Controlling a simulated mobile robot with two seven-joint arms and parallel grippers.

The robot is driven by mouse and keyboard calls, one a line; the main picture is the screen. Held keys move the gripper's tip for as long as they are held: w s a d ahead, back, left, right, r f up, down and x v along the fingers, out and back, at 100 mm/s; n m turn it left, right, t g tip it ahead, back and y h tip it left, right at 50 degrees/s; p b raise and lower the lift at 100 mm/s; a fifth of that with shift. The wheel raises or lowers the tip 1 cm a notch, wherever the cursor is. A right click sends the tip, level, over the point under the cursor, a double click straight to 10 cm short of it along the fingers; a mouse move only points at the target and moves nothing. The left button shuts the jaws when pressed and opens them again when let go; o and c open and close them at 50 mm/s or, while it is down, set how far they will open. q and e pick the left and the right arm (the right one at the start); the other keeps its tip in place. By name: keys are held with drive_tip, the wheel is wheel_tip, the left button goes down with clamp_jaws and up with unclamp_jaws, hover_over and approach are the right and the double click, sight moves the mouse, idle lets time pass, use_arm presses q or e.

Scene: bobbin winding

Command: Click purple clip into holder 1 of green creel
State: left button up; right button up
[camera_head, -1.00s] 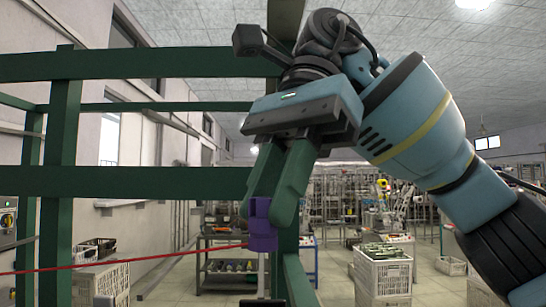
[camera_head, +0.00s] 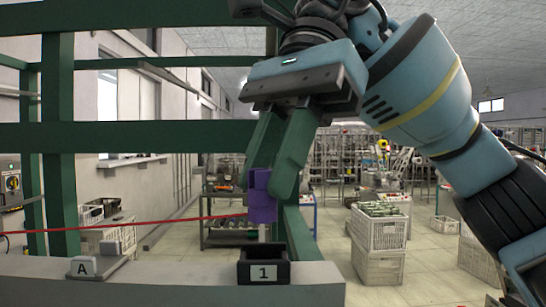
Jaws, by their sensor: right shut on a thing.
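The green creel (camera_head: 120,136) is a frame of posts and crossbars across the left and middle. Holder 1 is a black open-topped box (camera_head: 264,268) with a white label reading 1, on a grey ledge below. My right gripper (camera_head: 272,175) points down with its green fingers shut on the purple clip (camera_head: 262,207). The clip is upright, apart from holder 1 and above it. A red thread (camera_head: 130,221) runs from the left to the clip. My left gripper is not in view.
A block marked A (camera_head: 82,267) sits on the grey ledge (camera_head: 180,284) left of holder 1. White crates (camera_head: 378,232) stand on the floor at right. A dark cart (camera_head: 226,236) with bobbins stands behind the clip.

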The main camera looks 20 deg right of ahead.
sight(274, 203)
drive_tip(key=shift+f, duration=1.95)
drive_tip(key=o, duration=1)
drive_tip(key=shift+w+r, duration=0.1)
drive_tip(key=shift+r, duration=0.05)
drive_tip(key=shift+v, duration=3.8)
drive_tip(key=shift+d, duration=0.1)
